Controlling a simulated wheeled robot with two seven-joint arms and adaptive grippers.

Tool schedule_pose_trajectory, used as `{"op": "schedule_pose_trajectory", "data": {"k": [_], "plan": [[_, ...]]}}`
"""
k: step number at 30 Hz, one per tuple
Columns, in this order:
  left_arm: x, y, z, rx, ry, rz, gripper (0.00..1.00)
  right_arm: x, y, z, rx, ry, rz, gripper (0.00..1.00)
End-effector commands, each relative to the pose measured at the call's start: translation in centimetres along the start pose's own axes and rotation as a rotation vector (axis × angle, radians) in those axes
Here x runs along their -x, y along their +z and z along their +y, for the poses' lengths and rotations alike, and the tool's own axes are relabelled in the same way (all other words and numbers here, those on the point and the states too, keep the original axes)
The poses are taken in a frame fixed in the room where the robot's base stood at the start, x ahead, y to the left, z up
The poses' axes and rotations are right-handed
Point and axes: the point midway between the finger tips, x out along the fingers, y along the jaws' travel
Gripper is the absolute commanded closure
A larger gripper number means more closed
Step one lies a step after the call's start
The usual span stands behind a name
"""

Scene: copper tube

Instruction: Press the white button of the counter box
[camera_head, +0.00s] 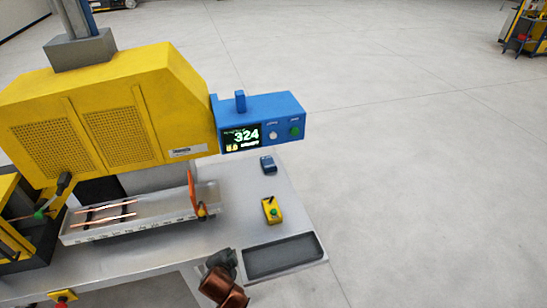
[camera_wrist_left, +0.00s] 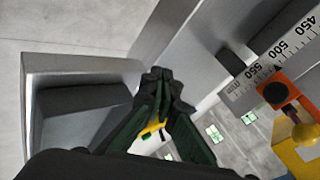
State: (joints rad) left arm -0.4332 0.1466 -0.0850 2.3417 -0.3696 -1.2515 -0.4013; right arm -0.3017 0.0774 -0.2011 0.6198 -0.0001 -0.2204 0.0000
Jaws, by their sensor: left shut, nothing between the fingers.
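The blue counter box (camera_head: 258,108) is mounted at the right end of the yellow machine, with a lit display reading 324. Its white button (camera_head: 273,135) is on the front face, between the display and a green button (camera_head: 295,131). My left gripper (camera_head: 222,258) is low in the head view, over the front of the bench, well below and apart from the box. In the left wrist view its dark fingers (camera_wrist_left: 159,76) are shut together and empty. The counter box is not visible in that view. My right gripper is in neither view.
A dark recessed tray (camera_head: 247,273) lies right of my left gripper. A yellow control box (camera_head: 271,210) and small blue object (camera_head: 268,164) sit on the bench. A trough (camera_head: 140,231) with copper tubes and an orange stop (camera_head: 193,192) lies left. Free floor is right.

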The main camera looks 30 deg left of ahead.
Motion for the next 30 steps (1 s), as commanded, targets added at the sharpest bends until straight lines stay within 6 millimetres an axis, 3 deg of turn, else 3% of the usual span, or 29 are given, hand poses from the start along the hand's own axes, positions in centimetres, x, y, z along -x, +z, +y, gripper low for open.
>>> {"op": "schedule_pose_trajectory", "data": {"k": [1,6,9,13,18,21,25,30], "plan": [[0.2,-1.6,-2.7,-0.082,-0.083,0.026,1.00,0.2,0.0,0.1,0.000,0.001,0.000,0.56],[2.1,-7.9,-11.6,-0.462,-0.428,0.072,1.00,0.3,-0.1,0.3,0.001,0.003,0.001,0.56],[4.4,-12.6,-15.8,-0.730,-0.652,0.055,1.00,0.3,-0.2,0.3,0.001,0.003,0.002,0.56],[8.3,-19.2,-19.6,-1.105,-0.950,-0.032,1.00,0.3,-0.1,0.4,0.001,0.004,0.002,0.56],[12.9,-27.3,-20.7,-1.557,-1.278,-0.232,1.00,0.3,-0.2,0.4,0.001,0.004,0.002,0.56],[14.5,-30.7,-20.2,-1.754,-1.410,-0.353,1.00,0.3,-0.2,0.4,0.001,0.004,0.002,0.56],[15.5,-33.3,-19.4,-1.907,-1.506,-0.460,1.00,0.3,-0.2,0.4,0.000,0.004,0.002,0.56],[15.8,-34.0,-19.1,-1.958,-1.536,-0.499,1.00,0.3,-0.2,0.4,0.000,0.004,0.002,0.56]]}}
